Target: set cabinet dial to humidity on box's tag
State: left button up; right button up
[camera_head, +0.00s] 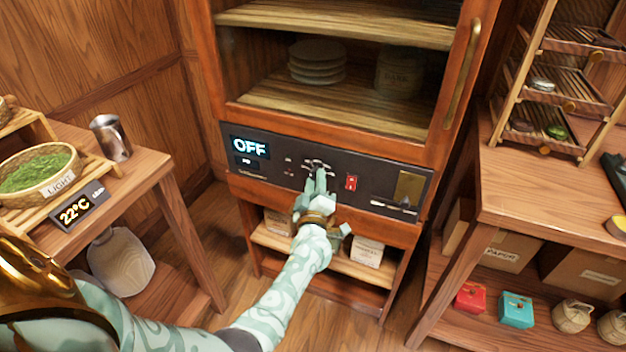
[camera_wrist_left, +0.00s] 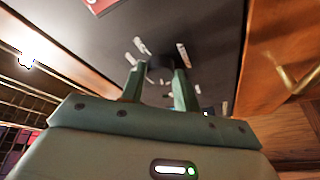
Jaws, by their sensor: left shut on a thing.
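The wooden cabinet (camera_head: 222,95) has a glass front and a dark control panel (camera_head: 275,173) below it. Its display (camera_head: 250,147) reads OFF, with a smaller readout under it that I cannot make out. My left gripper (camera_head: 318,178) is at the panel, shut on the dial, which it mostly hides in the head view. In the left wrist view my left gripper's fingers (camera_wrist_left: 159,80) close around the dark round dial (camera_wrist_left: 158,66), with pale marks around it. A red switch (camera_head: 351,183) sits right of the dial. No box's humidity tag is readable. My right gripper is not in view.
Left is a table with a basket of green tea (camera_head: 38,168) labelled LIGHT, a 22°C display (camera_head: 77,208) and a metal cup (camera_head: 110,137). Right is a table (camera_head: 512,190) with a bamboo rack (camera_head: 560,80). Boxes (camera_head: 512,250) stand below it.

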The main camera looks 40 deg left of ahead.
pick_arm(q)
jog(key=shift+n+g+p, duration=0.3)
jog(key=shift+n, duration=0.3)
jog(key=o, duration=1)
jog(key=shift+c, duration=0.2)
